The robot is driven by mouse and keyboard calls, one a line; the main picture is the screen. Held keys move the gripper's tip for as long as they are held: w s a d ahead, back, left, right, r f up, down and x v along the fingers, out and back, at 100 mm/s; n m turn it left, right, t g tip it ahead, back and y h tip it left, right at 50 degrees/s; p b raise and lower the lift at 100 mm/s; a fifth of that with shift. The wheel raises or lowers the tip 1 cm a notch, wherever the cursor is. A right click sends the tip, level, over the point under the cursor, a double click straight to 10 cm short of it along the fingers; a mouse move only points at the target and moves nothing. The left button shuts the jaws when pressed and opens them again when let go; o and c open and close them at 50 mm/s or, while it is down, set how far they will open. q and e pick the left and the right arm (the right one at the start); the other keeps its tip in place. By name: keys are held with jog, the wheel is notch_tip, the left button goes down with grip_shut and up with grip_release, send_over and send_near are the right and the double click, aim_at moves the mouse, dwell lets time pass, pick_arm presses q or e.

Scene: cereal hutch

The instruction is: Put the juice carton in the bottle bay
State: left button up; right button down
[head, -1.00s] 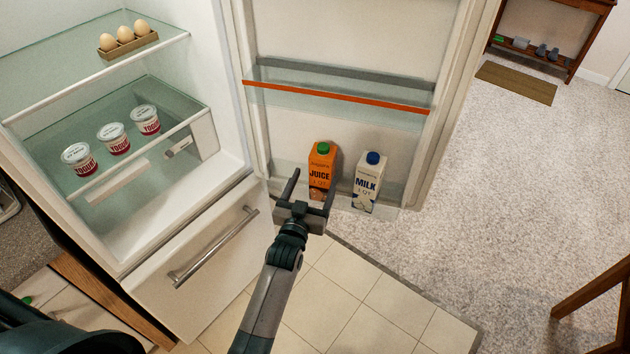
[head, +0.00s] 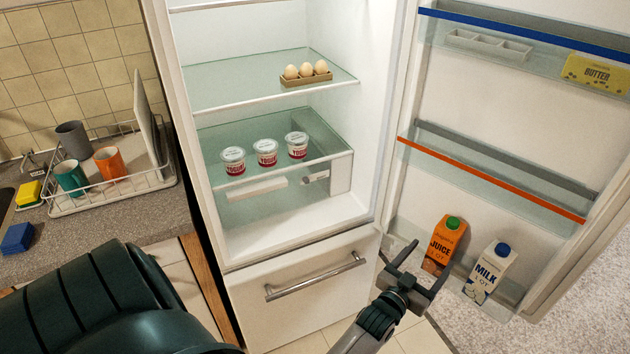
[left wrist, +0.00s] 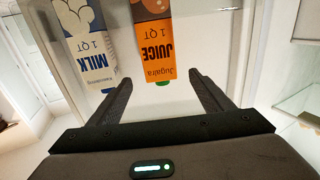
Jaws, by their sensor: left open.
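The orange juice carton (head: 444,243) with a green cap stands in the lowest bay (head: 401,226) of the open fridge door, beside the milk carton (head: 489,271). My left gripper (head: 432,254) is open and empty at the near side of the juice carton. In the left wrist view the juice carton (left wrist: 154,45) appears upside down, its green cap just beyond and between the open fingertips (left wrist: 162,79). The milk carton (left wrist: 87,40) is left of it there. I cannot tell whether a finger touches the juice. My right gripper is not in view.
Yogurts (head: 266,153) and eggs (head: 305,72) sit on fridge shelves. A dish rack (head: 152,182) stands on the left counter.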

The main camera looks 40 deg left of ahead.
pick_arm(q)
jog(key=s+d+f+m+g, duration=0.1)
jog(key=s+f+g, duration=0.2)
jog(key=s+f, duration=0.55)
jog(key=s+f+g+h, duration=0.15)
jog(key=s+f, duration=0.25)
jog(key=f, duration=1)
jog(key=s+d+f+m+g, duration=0.1)
jog(key=s+f+g, duration=0.35)
jog(key=f, duration=0.75)
jog(key=s+a+f+g, duration=0.1)
jog(key=s+f+g, duration=0.1)
jog(key=s+f, duration=0.55)
jog(key=s+a+f+g, duration=0.1)
jog(key=s+f, duration=0.3)
jog(key=s, duration=0.7)
jog(key=s+a+f+g, duration=0.1)
jog(key=s+a+f, duration=0.1)
jog(key=s, duration=0.6)
jog(key=s+a+f+g, duration=0.1)
jog(key=s+f+g, duration=0.1)
jog(key=s, duration=0.6)
jog(key=s+a+f+g+y, duration=0.1)
jog(key=s+a+f+g, duration=0.1)
jog(key=s, duration=0.6)
jog(key=shift+s+a+f+m, duration=0.25)
jog(key=shift+a+f+m, duration=0.05)
jog(key=shift+f, duration=0.55)
jog(key=shift+f+b, duration=0.6)
jog(key=shift+b, duration=0.05)
